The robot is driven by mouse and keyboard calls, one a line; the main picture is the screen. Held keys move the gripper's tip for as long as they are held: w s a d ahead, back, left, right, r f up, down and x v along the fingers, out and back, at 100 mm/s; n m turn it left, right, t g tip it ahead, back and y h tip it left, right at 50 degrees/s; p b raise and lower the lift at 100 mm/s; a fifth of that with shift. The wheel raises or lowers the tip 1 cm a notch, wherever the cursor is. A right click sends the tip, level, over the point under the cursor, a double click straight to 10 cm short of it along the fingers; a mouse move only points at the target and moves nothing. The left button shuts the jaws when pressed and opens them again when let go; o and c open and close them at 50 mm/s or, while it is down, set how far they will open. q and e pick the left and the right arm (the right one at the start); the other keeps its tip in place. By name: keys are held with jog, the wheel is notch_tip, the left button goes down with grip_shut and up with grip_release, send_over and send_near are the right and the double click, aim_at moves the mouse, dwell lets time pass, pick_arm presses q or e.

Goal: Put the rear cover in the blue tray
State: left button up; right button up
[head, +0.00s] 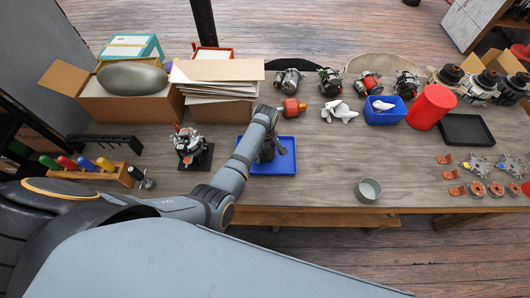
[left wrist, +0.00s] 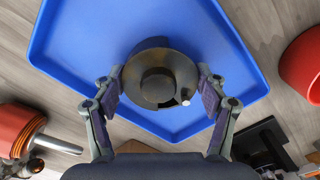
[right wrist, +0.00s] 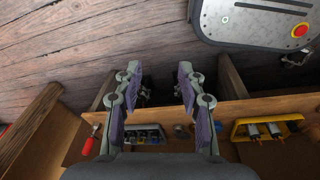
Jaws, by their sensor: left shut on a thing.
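The blue tray (head: 285,165) lies flat on the workbench, and its floor and raised rim fill much of the left wrist view (left wrist: 85,45). The rear cover (left wrist: 158,75), a round dark metal part with a raised hub, is between the fingers of my left gripper (left wrist: 160,88). That gripper is shut on it, over the tray. I cannot tell whether the cover touches the tray floor. In the head view my left arm hides most of the cover. My right gripper (right wrist: 155,80) is open and empty, away from the tray.
An alternator on a black stand (head: 190,148) is left of the tray. A red-orange part (head: 291,108) sits just behind it. A grey bowl (head: 368,190) stands at the front right. A blue bin (head: 384,112) and red cylinder (head: 431,106) are further right. Bench between tray and bowl is clear.

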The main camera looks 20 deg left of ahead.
aim_at(266, 150)
pick_arm(q)
jog(key=shift+d, duration=0.15)
jog(key=o, duration=1)
jog(key=shift+f, duration=0.15)
jog(key=shift+o, duration=1.3)
jog(key=shift+r, duration=0.4)
notch_tip(266, 150, up, 10)
jog(key=p, duration=1)
jog(key=shift+f, duration=0.2)
jog(key=shift+w+r, duration=0.1)
jog(key=shift+r, duration=0.9)
pick_arm(e)
notch_tip(266, 150, up, 9)
jog(key=s, duration=0.2)
jog(key=shift+d+r, duration=0.2)
jog(key=shift+d, duration=0.1)
